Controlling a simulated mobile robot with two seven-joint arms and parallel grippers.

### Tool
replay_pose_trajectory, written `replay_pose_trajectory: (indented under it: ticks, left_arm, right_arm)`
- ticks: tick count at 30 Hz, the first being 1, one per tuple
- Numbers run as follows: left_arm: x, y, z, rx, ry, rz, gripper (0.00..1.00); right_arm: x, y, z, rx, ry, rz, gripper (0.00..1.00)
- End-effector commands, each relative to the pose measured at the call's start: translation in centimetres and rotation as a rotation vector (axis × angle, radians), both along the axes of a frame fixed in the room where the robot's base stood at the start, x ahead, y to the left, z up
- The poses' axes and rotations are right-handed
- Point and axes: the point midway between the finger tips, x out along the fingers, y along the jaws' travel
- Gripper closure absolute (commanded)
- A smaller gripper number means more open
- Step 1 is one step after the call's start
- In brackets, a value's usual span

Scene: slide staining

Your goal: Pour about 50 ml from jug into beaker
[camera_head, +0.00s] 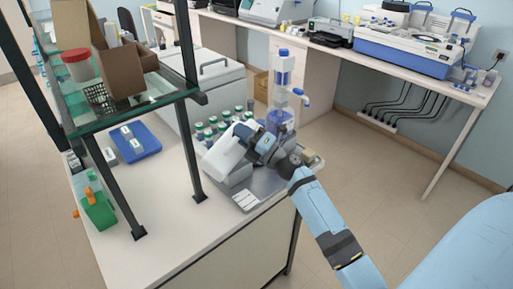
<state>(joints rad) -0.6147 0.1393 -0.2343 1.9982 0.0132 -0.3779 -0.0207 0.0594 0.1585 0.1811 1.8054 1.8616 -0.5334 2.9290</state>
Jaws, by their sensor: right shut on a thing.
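My right gripper (244,137) is over the front right part of the white bench, at the end of my light blue arm. It is shut on a white, box-shaped vessel (221,155), which looks like the jug. The vessel is tilted, with its lower end toward the left. I cannot see its opening, its contents or any stream. I cannot make out the beaker; the gripper and vessel cover part of the bench there. My left gripper is not in view.
A grey tray (270,184) lies under the gripper near the bench edge. Several green-and-white bottles (212,127) stand behind the vessel. A tall clear dispenser (283,72) with blue parts stands behind the wrist. A shelf post (188,150) rises to the left.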

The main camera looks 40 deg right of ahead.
Motion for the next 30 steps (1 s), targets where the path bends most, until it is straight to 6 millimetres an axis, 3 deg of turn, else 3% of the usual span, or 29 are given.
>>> replay_pose_trajectory:
  ticks: [1, 6, 9, 30]
  left_arm:
    - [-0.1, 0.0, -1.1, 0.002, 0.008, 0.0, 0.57]
    - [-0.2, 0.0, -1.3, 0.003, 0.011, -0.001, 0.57]
    - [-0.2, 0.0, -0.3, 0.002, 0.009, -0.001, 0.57]
    - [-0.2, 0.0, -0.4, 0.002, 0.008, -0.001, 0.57]
  right_arm:
    - [-0.2, 0.6, 0.6, -0.045, -0.024, 0.003, 1.0]
    - [-0.3, 1.0, 1.2, -0.09, -0.036, 0.001, 1.0]
    - [-0.4, 1.1, 2.1, -0.146, -0.055, 0.0, 1.0]
    - [-0.4, 1.1, 1.8, -0.152, -0.056, -0.002, 1.0]
